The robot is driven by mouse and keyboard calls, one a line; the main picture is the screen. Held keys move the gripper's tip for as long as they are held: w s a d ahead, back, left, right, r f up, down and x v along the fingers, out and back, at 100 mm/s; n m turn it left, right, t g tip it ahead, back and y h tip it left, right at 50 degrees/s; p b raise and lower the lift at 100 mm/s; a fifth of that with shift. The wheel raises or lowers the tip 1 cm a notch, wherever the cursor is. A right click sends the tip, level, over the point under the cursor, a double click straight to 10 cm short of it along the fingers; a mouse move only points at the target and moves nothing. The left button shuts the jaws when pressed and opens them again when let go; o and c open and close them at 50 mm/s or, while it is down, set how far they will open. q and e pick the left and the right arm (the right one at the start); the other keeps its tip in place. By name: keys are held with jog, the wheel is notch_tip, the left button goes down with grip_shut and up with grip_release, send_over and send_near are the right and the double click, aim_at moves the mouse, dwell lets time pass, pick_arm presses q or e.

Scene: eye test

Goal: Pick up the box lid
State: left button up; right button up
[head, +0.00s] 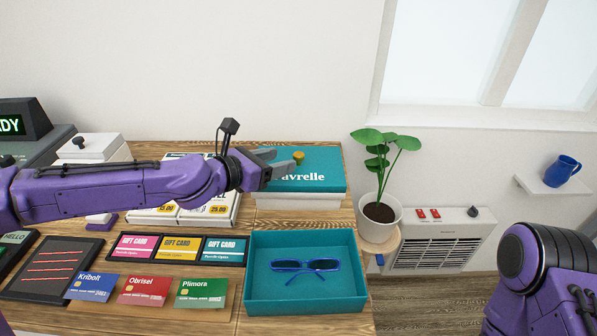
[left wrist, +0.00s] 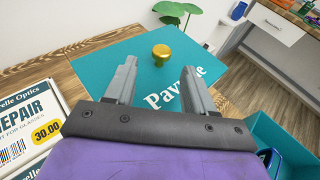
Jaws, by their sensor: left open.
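The box lid (head: 322,164) is teal with white lettering and a small gold knob (head: 298,157). It lies on a white box base at the back right of the wooden counter. In the left wrist view the lid (left wrist: 125,80) spreads below my gripper, with the knob (left wrist: 161,53) just beyond the fingertips. My left gripper (head: 285,162) is open and empty, its fingers above the lid's left part and pointing at the knob. In the left wrist view its two fingers (left wrist: 161,72) are spread apart. Of my right side, only a purple arm part shows at the lower right; its gripper is out of view.
An open teal box (head: 258,283) with blue glasses (head: 305,266) stands in front of the lid. Gift cards (head: 180,247) and several upright cards lie to its left. A potted plant (head: 380,212) stands right of the counter. White priced boxes (left wrist: 30,125) lie left of the lid.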

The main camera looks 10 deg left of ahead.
aim_at(297, 155)
pick_arm(q)
jog(key=x, duration=0.7)
jog(key=shift+w+d+r, duration=0.1)
jog(key=shift+d+r, duration=0.1)
jog(key=shift+d, duration=0.05)
jog(key=shift+a, duration=0.1)
jog(key=c, duration=0.4)
grip_shut()
